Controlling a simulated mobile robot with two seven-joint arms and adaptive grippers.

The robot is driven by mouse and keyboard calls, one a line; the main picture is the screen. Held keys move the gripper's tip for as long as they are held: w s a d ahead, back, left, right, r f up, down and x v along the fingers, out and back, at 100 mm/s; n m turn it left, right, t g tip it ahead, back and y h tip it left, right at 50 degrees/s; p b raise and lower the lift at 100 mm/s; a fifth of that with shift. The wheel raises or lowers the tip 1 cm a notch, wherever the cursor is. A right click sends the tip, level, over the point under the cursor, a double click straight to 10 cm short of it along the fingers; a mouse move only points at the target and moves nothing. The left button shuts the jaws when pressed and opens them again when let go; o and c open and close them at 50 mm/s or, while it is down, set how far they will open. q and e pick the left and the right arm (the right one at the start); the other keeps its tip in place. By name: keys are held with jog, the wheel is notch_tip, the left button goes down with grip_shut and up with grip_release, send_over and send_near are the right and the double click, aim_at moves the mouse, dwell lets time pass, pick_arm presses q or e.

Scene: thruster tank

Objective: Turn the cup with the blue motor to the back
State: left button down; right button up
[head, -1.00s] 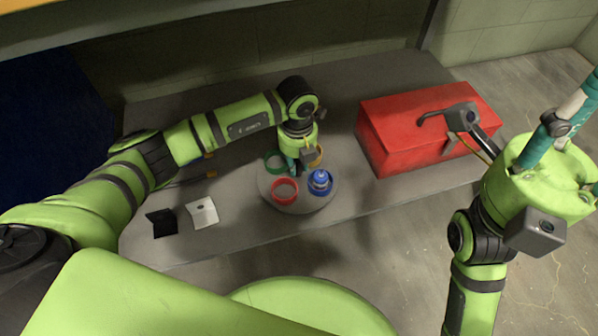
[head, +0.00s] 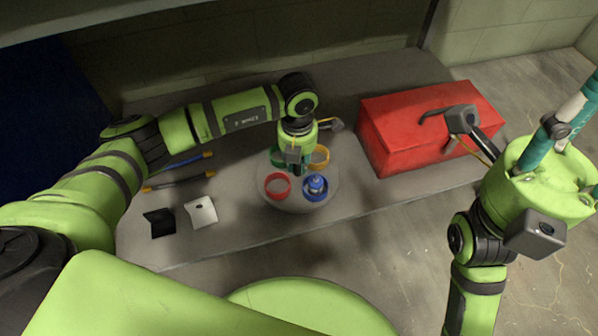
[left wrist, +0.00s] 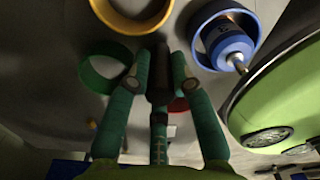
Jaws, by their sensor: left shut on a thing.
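A round grey turntable (head: 297,206) on the bench carries a red cup (head: 268,190), a blue cup (head: 323,195), a yellow cup (head: 326,158) and a green cup (head: 274,155). A blue motor (head: 316,182) stands in the blue cup, at the front right. The motor also shows in the left wrist view (left wrist: 228,45). My left gripper (left wrist: 158,78) points down at the middle of the turntable, shut on a dark central post (left wrist: 159,90) between the cups. My right gripper (head: 575,110) is held up at the right edge; its fingertips run out of view.
A red toolbox (head: 420,130) stands right of the turntable. A black piece (head: 161,223) and a white piece (head: 201,212) lie at the front left. Rods with orange ends (head: 180,181) lie behind them. The front strip of the bench (head: 240,235) is clear.

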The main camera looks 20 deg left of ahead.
pick_arm(q)
jog(key=shift+m+b, duration=0.4)
jog(key=shift+m, duration=1.3)
jog(key=shift+m+b, duration=0.5)
jog(key=shift+m, duration=1.2)
jog(key=shift+f+m+b, duration=0.1)
jog(key=shift+m+b, duration=0.25)
jog(key=shift+m, duration=1.45)
